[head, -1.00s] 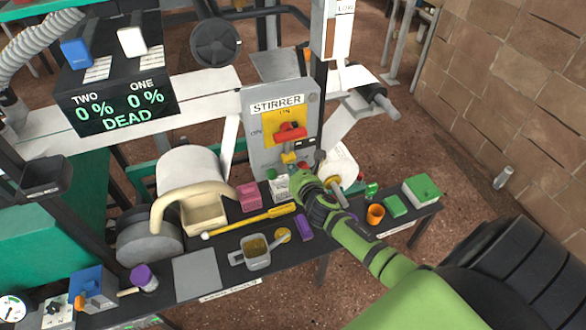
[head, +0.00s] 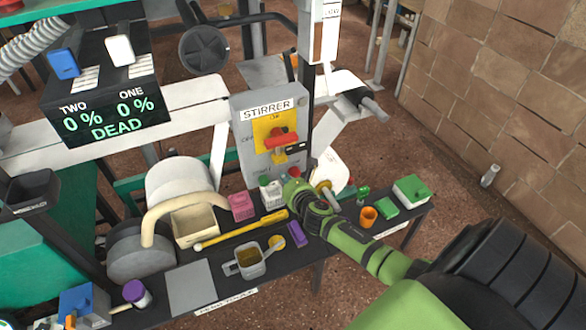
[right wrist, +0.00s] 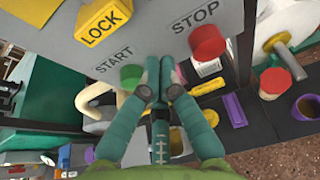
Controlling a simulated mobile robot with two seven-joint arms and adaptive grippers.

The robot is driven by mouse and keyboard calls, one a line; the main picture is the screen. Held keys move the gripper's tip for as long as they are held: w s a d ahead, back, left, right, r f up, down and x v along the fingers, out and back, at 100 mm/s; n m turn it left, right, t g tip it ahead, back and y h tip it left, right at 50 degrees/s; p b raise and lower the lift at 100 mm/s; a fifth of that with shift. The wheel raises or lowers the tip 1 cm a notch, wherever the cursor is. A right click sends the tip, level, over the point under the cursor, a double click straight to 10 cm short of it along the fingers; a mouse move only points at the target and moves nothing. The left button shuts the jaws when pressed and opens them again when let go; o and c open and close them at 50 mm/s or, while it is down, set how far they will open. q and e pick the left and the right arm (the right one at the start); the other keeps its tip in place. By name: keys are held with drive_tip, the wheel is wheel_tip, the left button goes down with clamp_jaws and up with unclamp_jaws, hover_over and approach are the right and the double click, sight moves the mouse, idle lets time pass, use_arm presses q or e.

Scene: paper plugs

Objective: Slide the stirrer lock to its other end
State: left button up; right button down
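The grey STIRRER panel (head: 241,137) stands upright behind the bench. It carries a red handle (head: 282,139) on a yellow plate, with a small yellow lock (head: 280,157) below it. In the right wrist view the yellow block marked LOCK (right wrist: 104,20) is at the top left, cut off by the frame edge. My right gripper (head: 291,184) is at the panel's lower edge, below the lock and apart from it. In the right wrist view its teal fingers (right wrist: 160,66) are together, with nothing visible between them. My left gripper is out of view.
The green START button (right wrist: 131,77) is close to the fingertips, and the red STOP button (right wrist: 207,42) is to their right. The bench below holds a yellow tool (head: 240,230), a pink block (head: 241,205), a grey cup (head: 250,259) and an orange cup (head: 368,216).

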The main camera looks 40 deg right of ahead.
drive_tip(key=v, duration=1)
drive_tip(key=s+a+f+m+g, duration=0.1)
drive_tip(key=s+f+m+g, duration=0.2)
drive_tip(key=s+f+m, duration=0.45)
drive_tip(key=s+a+f+m+g+y, duration=0.1)
drive_tip(key=s+f+m+g, duration=0.2)
drive_tip(key=f, duration=0.7)
drive_tip(key=s+f+m+g, duration=0.2)
drive_tip(key=s+f+m, duration=0.4)
drive_tip(key=f, duration=0.3)
drive_tip(key=s+a+f+m+g, duration=0.1)
drive_tip(key=s+a+f+m, duration=0.2)
drive_tip(key=s, duration=0.4)
drive_tip(key=s+a+f+m+g+y, duration=0.1)
drive_tip(key=s+a+f+m+g, duration=0.1)
drive_tip(key=s+a+f+m, duration=0.2)
drive_tip(key=s+a+f+m+g+y, duration=0.1)
drive_tip(key=s+a+f+m, duration=0.2)
drive_tip(key=s+m, duration=0.4)
drive_tip(key=s+f, duration=0.1)
drive_tip(key=s, duration=0.4)
drive_tip(key=shift+a+f+g, duration=0.2)
drive_tip(key=shift+a+g, duration=0.15)
drive_tip(key=shift+g, duration=0.05)
